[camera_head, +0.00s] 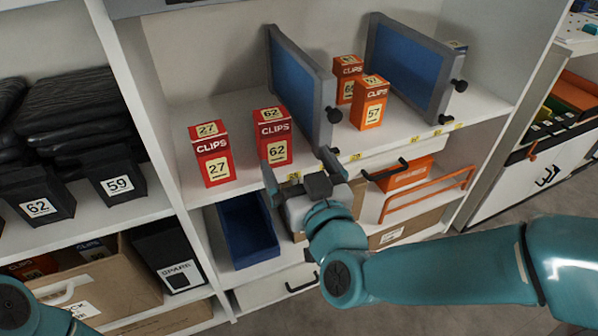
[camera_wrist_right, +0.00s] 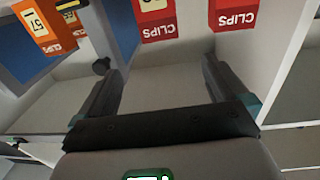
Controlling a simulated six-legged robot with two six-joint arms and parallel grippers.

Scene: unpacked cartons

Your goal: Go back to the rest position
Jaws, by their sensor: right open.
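My right gripper (camera_head: 299,168) is open and empty at the front edge of the white shelf, just in front of the red clips carton marked 62. Its two dark fingers stand wide apart in the right wrist view (camera_wrist_right: 160,88), with bare shelf between them. The red carton 62 (camera_head: 274,138) stands upright on the shelf and also shows in the wrist view (camera_wrist_right: 156,18). The red carton 27 (camera_head: 212,156) stands to its left and shows in the wrist view (camera_wrist_right: 233,14). Neither touches the fingers. My left arm shows only at the lower left; its gripper is out of view.
Blue-faced dividers (camera_head: 296,85) (camera_head: 408,68) stand on the shelf; orange cartons, including 57 (camera_head: 369,103), stand between them. A blue bin (camera_head: 247,230) sits on the shelf below. Dark boxes 62 (camera_head: 38,206) and 59 (camera_head: 119,184) fill the left bay.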

